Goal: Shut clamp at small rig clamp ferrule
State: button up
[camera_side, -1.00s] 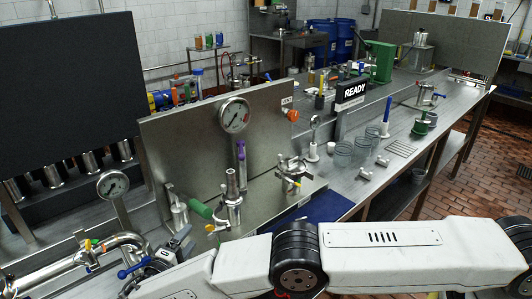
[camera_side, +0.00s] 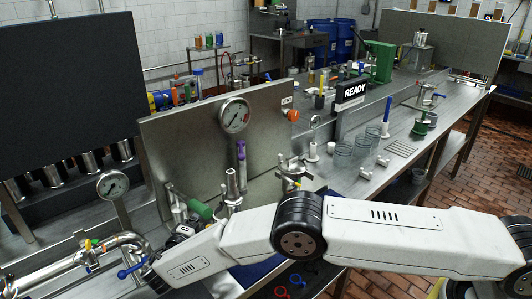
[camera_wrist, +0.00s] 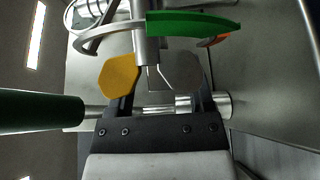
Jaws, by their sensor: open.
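In the wrist view my gripper (camera_wrist: 150,76) is open, with a yellow fingertip pad on the left and a dark grey one on the right. A steel stem (camera_wrist: 145,40) and a thin bent metal piece (camera_wrist: 153,76) show between or just beyond the pads; I cannot tell whether they touch. A curved steel piece with a green curved part (camera_wrist: 195,22) crosses above the pads and looks like part of the clamp. In the side view my gripper (camera_side: 180,232) is low by the small rig, beside a green handle (camera_side: 200,209); the clamp ferrule cannot be made out there.
A dark green handle (camera_wrist: 40,110) reaches in from the left in the wrist view. In the side view an upright steel fitting (camera_side: 232,187), a gauge (camera_side: 234,115) and a metal panel (camera_side: 185,150) stand close by. Curved pipework (camera_side: 120,240) lies at left.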

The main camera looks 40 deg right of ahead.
jog(key=shift+w+d, duration=0.1)
jog(key=shift+d, duration=0.1)
grip_shut()
dwell(1.4)
